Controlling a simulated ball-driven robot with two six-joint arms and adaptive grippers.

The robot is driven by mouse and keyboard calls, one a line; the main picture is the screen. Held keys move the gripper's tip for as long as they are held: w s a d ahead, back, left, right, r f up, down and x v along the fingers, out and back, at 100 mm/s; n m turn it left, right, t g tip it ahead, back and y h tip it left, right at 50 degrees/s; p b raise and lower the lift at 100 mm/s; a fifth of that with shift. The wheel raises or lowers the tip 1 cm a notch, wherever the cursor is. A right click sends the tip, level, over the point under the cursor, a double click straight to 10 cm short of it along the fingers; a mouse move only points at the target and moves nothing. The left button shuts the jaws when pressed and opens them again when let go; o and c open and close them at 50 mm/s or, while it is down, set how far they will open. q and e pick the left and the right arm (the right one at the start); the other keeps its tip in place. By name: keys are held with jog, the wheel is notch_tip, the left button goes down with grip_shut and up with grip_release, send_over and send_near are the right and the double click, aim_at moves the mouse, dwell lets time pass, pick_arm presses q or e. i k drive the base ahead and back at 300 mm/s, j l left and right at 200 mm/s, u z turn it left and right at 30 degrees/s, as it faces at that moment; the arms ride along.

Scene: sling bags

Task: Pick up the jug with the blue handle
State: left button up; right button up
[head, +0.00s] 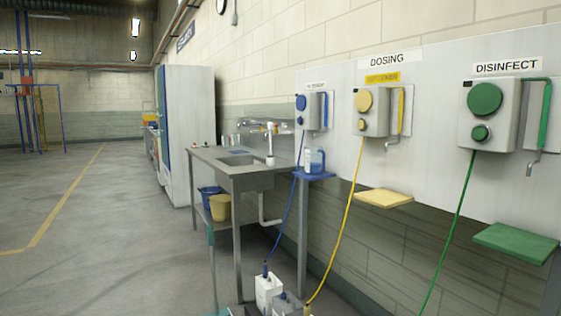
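A small jug (317,162) with blue colouring and a pale label stands upright on the small blue shelf (314,175). The shelf is below the blue-knobbed dosing unit (313,111), just right of the metal sink table. The jug is small in the view, so its handle is hard to make out. Neither of my grippers is in the head view.
A metal sink table (204,153) stands left of the jug, with a blue bucket (209,198) and a yellow bucket (220,208) beneath. Yellow (384,198) and green (518,243) shelves project at right. White canisters (268,290) with hoses stand below. Floor at left is clear.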

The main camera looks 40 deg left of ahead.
aim_at(314, 156)
jog(key=u, duration=0.95)
jog(key=z, duration=3)
jog(key=u, duration=3)
jog(key=i+j+z, duration=0.1)
jog(key=i+j, duration=0.4)
jog(key=i+j+z, duration=0.15)
jog(key=i+j, duration=0.4)
jog(key=i+j+z, duration=0.1)
jog(key=i+j, duration=0.45)
jog(key=i+j+z, duration=0.1)
jog(key=i+j, duration=0.4)
jog(key=j, duration=0.2)
